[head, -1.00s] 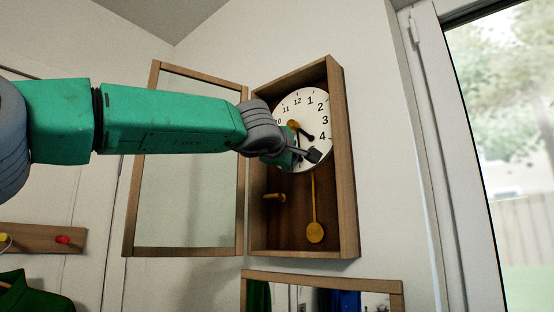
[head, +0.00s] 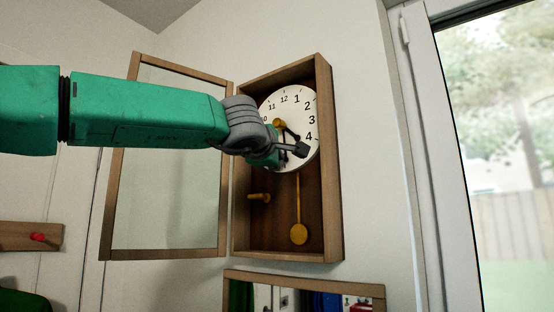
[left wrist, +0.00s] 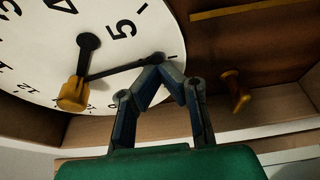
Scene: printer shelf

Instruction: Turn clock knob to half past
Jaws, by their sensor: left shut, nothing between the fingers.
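A white clock face (head: 302,112) with black numerals sits in a wooden case whose glass door is swung open to the left. A yellow knob (head: 279,124) is at its centre; it also shows in the left wrist view (left wrist: 72,94). The short black hour hand (left wrist: 88,41) points between 4 and 5. The long thin minute hand (left wrist: 118,70) runs from the knob toward my fingertips. My left gripper (head: 301,149) is shut and empty at the lower face; its fingertips (left wrist: 160,68) are by the minute hand's tip. Contact is unclear. They hide the numeral there.
The open glass door (head: 167,160) stands left of the wooden case (head: 332,180). A yellow peg (head: 258,196) and a pendulum (head: 299,234) are below the face. A mirror frame (head: 300,281) is under the case. A window (head: 510,130) is at right.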

